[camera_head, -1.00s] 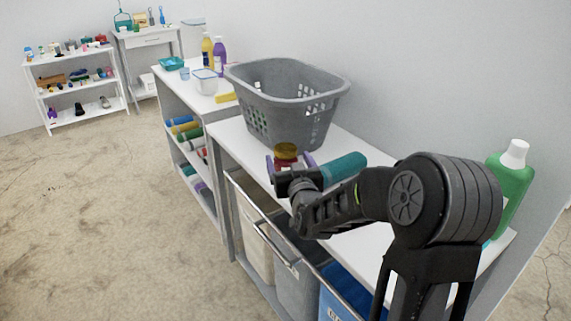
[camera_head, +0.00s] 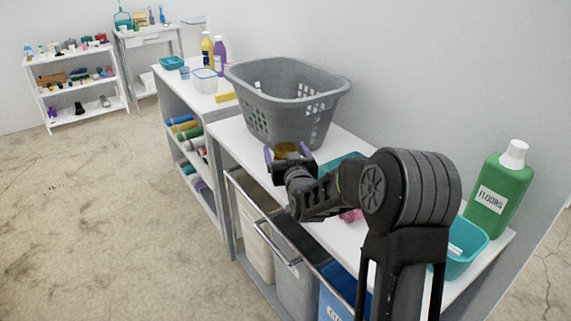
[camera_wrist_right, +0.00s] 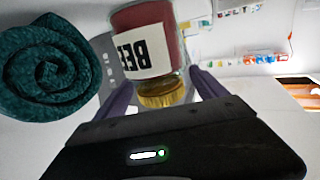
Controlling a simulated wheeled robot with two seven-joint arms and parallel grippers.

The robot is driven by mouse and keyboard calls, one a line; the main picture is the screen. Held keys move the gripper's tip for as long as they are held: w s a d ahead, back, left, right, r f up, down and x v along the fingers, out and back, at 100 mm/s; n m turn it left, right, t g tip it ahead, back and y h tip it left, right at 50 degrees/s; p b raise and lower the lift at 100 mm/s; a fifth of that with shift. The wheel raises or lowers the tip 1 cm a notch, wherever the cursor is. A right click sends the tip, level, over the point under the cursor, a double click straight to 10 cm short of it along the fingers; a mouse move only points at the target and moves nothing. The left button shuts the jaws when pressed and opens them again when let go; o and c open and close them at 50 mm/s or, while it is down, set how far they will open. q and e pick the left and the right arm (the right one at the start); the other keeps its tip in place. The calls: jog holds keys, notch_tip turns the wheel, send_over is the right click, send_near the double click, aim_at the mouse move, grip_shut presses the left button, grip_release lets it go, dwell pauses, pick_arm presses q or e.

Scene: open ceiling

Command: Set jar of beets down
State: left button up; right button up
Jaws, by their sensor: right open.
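The jar of beets (camera_wrist_right: 150,40) has a red body, a white label and a gold lid. In the head view its gold lid (camera_head: 287,150) shows near the front of the grey basket, and my gripper hides its body. My right gripper (camera_head: 286,153) is open, with its purple fingers apart on either side of the lid. In the wrist view the open right gripper (camera_wrist_right: 165,88) has a finger on each side of the jar's lid end, with visible gaps. The jar's base is out of sight. My left gripper is not in view.
The white tabletop (camera_head: 232,134) holds a grey laundry basket (camera_head: 290,95) behind the jar. A teal rolled towel (camera_wrist_right: 52,66) lies beside the jar. A green bottle (camera_head: 499,190) and a teal bin (camera_head: 464,250) stand at the right end. Hampers (camera_head: 296,275) sit below the front edge.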

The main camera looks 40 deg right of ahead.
grip_shut()
dwell(0.8)
jog(key=shift+r, duration=0.15)
